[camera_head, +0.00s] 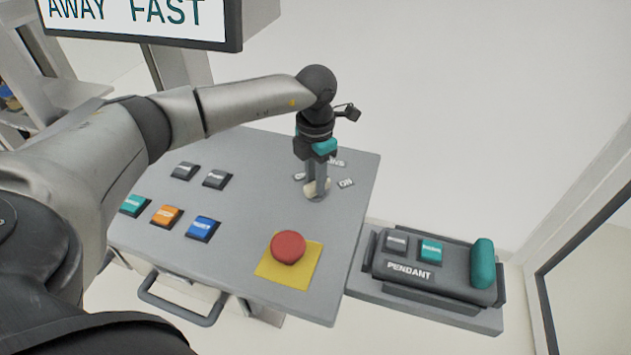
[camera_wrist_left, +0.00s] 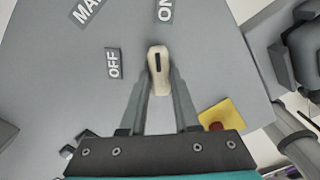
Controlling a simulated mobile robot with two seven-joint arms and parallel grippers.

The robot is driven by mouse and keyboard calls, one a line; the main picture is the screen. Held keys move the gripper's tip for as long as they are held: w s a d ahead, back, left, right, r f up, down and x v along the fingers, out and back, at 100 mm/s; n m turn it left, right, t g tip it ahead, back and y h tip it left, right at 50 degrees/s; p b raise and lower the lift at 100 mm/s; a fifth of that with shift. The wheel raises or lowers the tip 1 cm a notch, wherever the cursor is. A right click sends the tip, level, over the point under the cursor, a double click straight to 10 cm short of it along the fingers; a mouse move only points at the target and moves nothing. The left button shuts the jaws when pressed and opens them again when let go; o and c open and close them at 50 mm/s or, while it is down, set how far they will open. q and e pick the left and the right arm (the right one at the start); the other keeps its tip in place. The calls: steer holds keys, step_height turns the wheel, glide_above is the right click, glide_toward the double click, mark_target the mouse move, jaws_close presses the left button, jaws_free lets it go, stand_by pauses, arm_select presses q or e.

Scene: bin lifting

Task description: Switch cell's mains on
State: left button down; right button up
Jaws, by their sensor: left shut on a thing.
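The mains switch is a cream knob (camera_wrist_left: 160,78) on the grey panel top; in the head view its lower part (camera_head: 311,189) shows below my fingers. My left gripper (camera_head: 317,188) points down at it, and in the left wrist view its fingers (camera_wrist_left: 159,88) are shut on the knob's two sides. A black line on the knob lies at the end facing the ON label (camera_wrist_left: 163,10). The OFF label (camera_wrist_left: 113,64) is to the knob's left, and a partly cut-off mains label (camera_wrist_left: 87,9) is further up left. My right gripper is not in view.
A red mushroom button (camera_head: 288,247) on a yellow plate (camera_head: 273,266) sits nearer on the same panel (camera_head: 250,150). Several coloured push buttons are at left, including a blue one (camera_head: 203,228). A pendant (camera_head: 435,270) rests on a shelf at right. A sign (camera_head: 140,15) hangs upper left.

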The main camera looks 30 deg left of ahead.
arm_select(q)
steer(key=shift+r+m+b, duration=0.1)
steer(key=shift+m+b, duration=0.2)
steer(key=shift+m, duration=0.6)
steer(key=c, duration=0.6)
jaws_free()
steer(key=shift+c, duration=0.2)
step_height(320, 180, up, 15)
steer(key=shift+b, duration=0.3)
